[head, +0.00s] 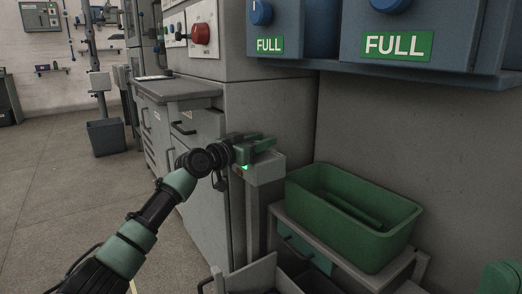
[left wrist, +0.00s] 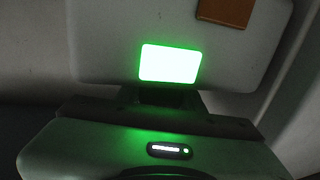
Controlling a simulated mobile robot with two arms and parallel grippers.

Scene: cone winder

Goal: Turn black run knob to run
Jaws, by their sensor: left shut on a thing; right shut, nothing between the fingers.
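My left gripper (head: 262,144) is at a small grey box on a post (head: 264,170), beside the grey cabinet. It is shut on the black run knob, which the fingers mostly hide in the head view. In the left wrist view a dark piece (left wrist: 166,97) shows between the gripper body (left wrist: 90,150) and the box face (left wrist: 110,55). A lit green rectangle (left wrist: 170,63) glows on that face just above it. I cannot read the knob's angle or any marking.
A green bin (head: 300,185) stands on a grey stand right of the box. Blue units with FULL labels (head: 398,45) overhang at upper right. A cabinet with a red knob (head: 201,33) stands behind. The floor at left (head: 60,190) is clear.

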